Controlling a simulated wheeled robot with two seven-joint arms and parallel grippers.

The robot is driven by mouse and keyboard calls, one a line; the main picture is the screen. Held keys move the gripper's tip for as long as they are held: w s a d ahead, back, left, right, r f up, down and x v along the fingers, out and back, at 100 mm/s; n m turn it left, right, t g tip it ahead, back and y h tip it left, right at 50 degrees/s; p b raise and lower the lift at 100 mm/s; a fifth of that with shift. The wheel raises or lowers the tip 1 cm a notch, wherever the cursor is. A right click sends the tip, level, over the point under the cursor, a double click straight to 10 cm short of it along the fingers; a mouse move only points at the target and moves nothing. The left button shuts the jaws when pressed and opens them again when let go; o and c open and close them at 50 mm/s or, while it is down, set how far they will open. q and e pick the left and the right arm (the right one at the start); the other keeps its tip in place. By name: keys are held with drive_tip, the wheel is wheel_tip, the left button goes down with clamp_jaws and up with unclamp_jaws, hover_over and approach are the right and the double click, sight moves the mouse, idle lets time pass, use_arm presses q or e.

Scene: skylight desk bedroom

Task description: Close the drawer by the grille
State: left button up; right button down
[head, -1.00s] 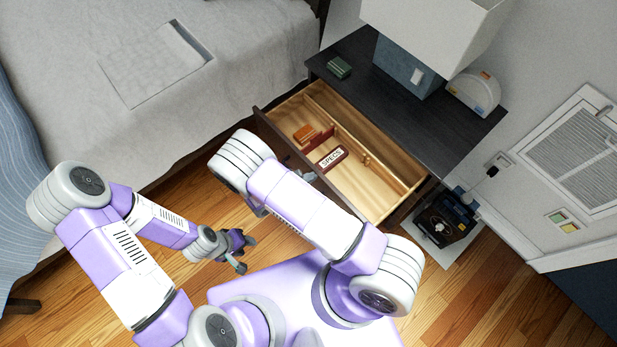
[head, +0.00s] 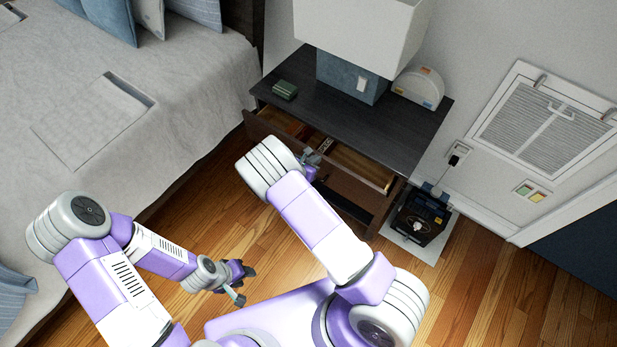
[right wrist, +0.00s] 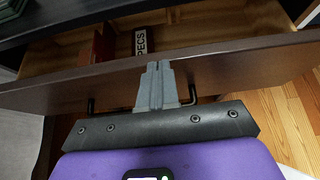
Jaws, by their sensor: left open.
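The drawer (head: 352,190) of the dark nightstand (head: 395,135) is partly open, with its wooden inside showing as a narrow strip. The grille (head: 545,125) is on the wall to its right. My right gripper (head: 312,158) is at the middle of the drawer front. In the right wrist view its fingers (right wrist: 157,80) are together against the front panel (right wrist: 240,65), between the two ends of the dark handle (right wrist: 91,104). They partly hide the handle, and I see nothing between them. My left gripper (head: 240,283) is open and empty above the floor, away from the drawer.
A block marked SPECS (right wrist: 145,40) and a red divider (right wrist: 103,45) are inside the drawer. A lamp (head: 350,75), a green box (head: 285,90) and a rounded white object (head: 418,88) stand on the nightstand. A black device (head: 420,218) sits right of it; the bed (head: 190,75) is left.

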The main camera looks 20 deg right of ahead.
drive_tip(key=shift+w+d+b, duration=0.15)
drive_tip(key=shift+w+d, duration=0.35)
drive_tip(key=shift+d, duration=0.3)
drive_tip(key=shift+w+d+b, duration=0.2)
drive_tip(key=shift+w+d, duration=0.35)
drive_tip(key=shift+d, duration=0.3)
drive_tip(key=shift+w+d+b, duration=0.15)
drive_tip(key=shift+w+d, duration=0.35)
drive_tip(key=shift+d, duration=0.3)
